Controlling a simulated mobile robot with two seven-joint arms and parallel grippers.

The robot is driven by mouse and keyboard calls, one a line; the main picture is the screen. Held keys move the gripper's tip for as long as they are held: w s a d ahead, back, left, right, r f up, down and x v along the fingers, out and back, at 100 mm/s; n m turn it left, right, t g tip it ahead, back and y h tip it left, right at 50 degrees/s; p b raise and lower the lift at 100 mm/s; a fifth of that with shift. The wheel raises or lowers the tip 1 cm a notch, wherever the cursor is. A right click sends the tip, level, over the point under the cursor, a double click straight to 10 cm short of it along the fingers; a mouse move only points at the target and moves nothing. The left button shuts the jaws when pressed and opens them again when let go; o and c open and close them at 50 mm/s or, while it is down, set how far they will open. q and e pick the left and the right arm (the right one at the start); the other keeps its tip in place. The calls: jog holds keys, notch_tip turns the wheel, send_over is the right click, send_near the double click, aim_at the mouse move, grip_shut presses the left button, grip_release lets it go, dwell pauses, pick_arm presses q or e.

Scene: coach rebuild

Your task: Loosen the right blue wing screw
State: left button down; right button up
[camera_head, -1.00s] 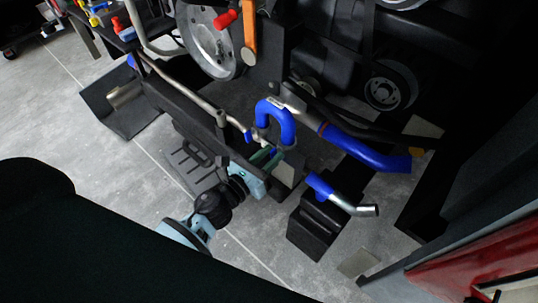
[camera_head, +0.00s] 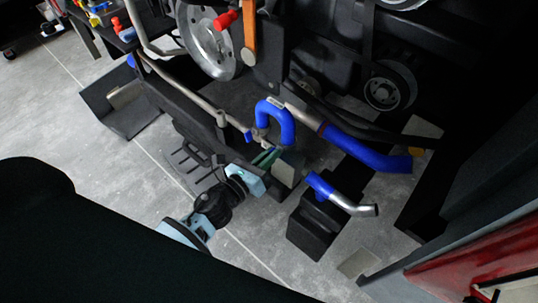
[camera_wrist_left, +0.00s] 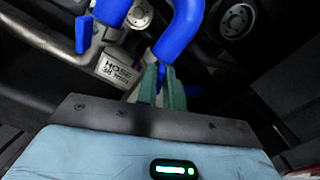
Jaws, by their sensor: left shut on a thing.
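My left gripper (camera_head: 268,158) reaches in from below to the front of the engine, under the blue U-shaped hose (camera_head: 279,115). In the left wrist view its green fingers (camera_wrist_left: 161,90) are shut on the right blue wing screw (camera_wrist_left: 160,77), of which only a narrow blue part shows between them. The left blue wing screw (camera_wrist_left: 83,34) stands free to the left, and it also shows in the head view (camera_head: 248,136). Between the screws is a grey block with lettering (camera_wrist_left: 113,68). In the head view the right screw is hidden by the fingers. My right gripper is not in view.
A loose blue hose with a metal pipe end (camera_head: 342,199) lies over a black box (camera_head: 316,228) to the right of my gripper. A larger blue hose (camera_head: 365,152) runs behind. A red panel (camera_head: 470,262) stands at the right. Grey floor (camera_head: 110,175) is clear at the left.

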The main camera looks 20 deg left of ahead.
pick_arm(q)
jog(key=n+p, duration=0.1)
jog(key=n, duration=0.5)
jog(key=n+p, duration=0.1)
jog(key=n, duration=0.5)
jog(key=shift+a+f+n, duration=0.15)
jog(key=shift+f+n, duration=0.05)
jog(key=shift+n, duration=0.1)
jog(key=n, duration=0.2)
jog(key=shift+n+p, duration=0.4)
jog(key=n, duration=0.5)
jog(key=n+p, duration=0.1)
jog(key=n, duration=0.4)
jog(key=n+p, duration=0.1)
jog(key=n, duration=0.3)
jog(key=shift+d+f+n, duration=0.2)
jog(key=shift+f+n, duration=0.1)
jog(key=shift+n, duration=0.1)
